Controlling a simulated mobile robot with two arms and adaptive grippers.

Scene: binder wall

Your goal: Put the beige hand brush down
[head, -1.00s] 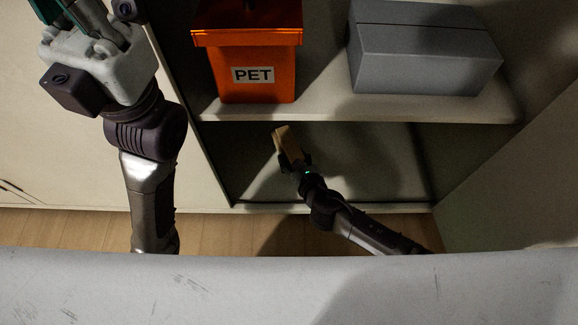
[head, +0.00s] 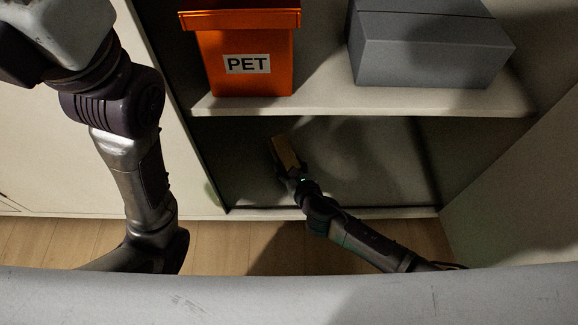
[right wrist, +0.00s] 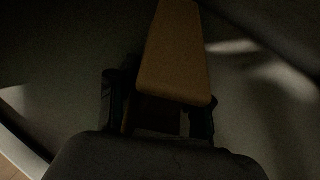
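The beige hand brush (head: 285,153) is in the dark lower compartment of the cabinet, tilted in the head view. It also shows in the right wrist view (right wrist: 173,60), reaching away from my fingers. My right gripper (head: 289,174) is at the brush's near end. In the right wrist view the fingers of my right gripper (right wrist: 158,112) stand on either side of the brush and appear shut on it. The shade hides the exact contact, and I cannot tell whether the brush touches the compartment floor. My left gripper is outside the head view.
An orange bin marked PET (head: 247,64) and a grey box (head: 428,50) stand on the shelf (head: 325,104) above my right gripper. Cabinet walls border the lower compartment, which looks clear around the brush. My left arm crosses the left side.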

